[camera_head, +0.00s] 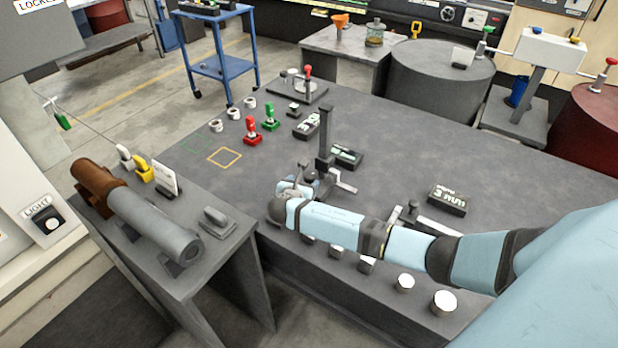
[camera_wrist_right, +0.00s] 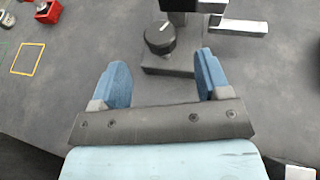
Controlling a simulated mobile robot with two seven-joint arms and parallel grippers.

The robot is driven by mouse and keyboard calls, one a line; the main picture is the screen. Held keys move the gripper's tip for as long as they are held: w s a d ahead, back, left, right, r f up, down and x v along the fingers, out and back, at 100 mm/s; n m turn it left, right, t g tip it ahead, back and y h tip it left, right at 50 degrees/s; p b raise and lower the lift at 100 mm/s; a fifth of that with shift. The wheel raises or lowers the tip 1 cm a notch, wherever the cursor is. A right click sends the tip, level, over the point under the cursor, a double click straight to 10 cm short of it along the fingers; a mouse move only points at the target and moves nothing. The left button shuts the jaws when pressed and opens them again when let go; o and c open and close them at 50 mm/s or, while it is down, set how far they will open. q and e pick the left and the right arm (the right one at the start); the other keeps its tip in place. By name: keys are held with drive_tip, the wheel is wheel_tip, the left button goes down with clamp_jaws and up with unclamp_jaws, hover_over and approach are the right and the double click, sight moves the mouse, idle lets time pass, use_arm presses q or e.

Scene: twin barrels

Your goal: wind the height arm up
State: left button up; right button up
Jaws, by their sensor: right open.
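The height stand has a dark upright column (camera_head: 325,132) with a grey arm sticking out low on its right side (camera_head: 342,187). In the right wrist view the arm (camera_wrist_right: 240,26) is a pale grey bar at the top right. A round dark knob with a white mark (camera_wrist_right: 160,37) sits on the stand's base, left of the column. My right gripper (camera_wrist_right: 162,68) is open and empty, with the knob just beyond its blue fingertips, between their lines. In the head view my right gripper (camera_head: 297,186) is beside the stand, partly hidden by my wrist. My left gripper is not in view.
Dark labelled blocks (camera_head: 346,156) lie behind the stand, and another (camera_head: 447,199) lies to its right. Red (camera_head: 252,132) and green (camera_head: 270,118) handled pieces stand at the left. A pipe (camera_head: 150,220) rests on the side bench.

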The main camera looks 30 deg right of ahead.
sight(308, 177)
drive_tip(key=x, duration=0.6)
drive_tip(key=shift+w+d+f, duration=0.1)
drive_tip(key=shift+w+d, duration=0.05)
drive_tip(key=shift+d, duration=0.1)
drive_tip(key=c, duration=0.9)
